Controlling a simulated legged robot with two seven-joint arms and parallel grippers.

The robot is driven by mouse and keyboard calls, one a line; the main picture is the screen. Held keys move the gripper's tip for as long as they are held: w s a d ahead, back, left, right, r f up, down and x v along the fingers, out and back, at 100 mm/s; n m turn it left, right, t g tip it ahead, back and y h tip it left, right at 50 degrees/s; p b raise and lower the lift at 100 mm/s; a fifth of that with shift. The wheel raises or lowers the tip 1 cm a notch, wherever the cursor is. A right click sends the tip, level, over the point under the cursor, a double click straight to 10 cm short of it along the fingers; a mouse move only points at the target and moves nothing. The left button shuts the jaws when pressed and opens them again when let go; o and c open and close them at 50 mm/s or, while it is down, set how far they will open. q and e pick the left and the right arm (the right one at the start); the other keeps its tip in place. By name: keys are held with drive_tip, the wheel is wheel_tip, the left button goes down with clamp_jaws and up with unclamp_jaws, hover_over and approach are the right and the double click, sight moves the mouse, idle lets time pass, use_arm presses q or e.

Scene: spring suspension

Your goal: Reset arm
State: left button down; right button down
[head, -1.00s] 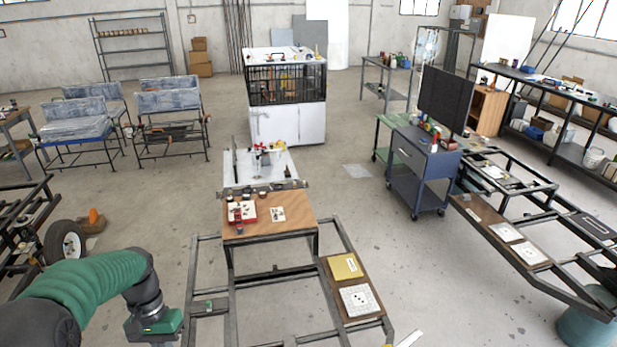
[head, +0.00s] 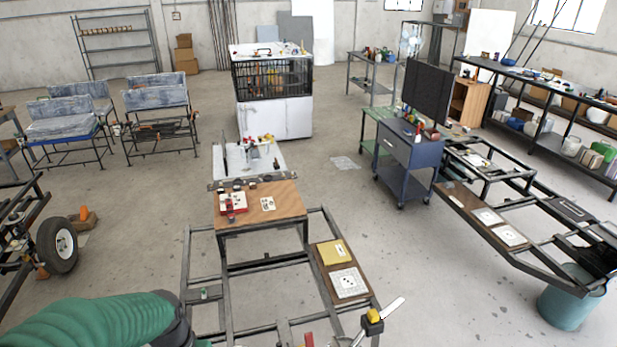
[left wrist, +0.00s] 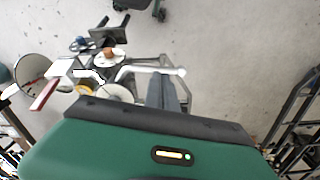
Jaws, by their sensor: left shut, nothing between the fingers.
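My left arm, in its green ribbed sleeve, enters the head view at the bottom left. Its hand is cut off by the lower edge there. In the left wrist view, the green housing fills the bottom, and the grey fingers of my left gripper (left wrist: 168,90) point away from it. The fingers are together, with nothing seen held between them. Beyond them are blurred parts, including a white bar (left wrist: 150,70) and a round mirror-like disc (left wrist: 32,70); contact cannot be told. My right gripper shows in neither view.
A metal frame (head: 226,290) carries a wooden board (head: 285,222) ahead, and a brown panel (head: 328,262) at its right. A yellow-topped part (head: 373,316) stands near the bottom. A blue cart (head: 408,150) and a wheel (head: 58,246) stand at the sides. Open floor lies between.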

use_arm(q)
drive_tip(key=s+d+t, duration=0.2)
drive_tip(key=s+d, duration=0.2)
wheel_tip(320, 180, down, 13)
drive_tip(key=b, duration=1.2)
drive_tip(key=shift+s+d+t+b, duration=0.25)
drive_tip(key=shift+t+b, duration=0.05)
drive_tip(key=shift+b, duration=0.1)
drive_tip(key=shift+w+f, duration=0.15)
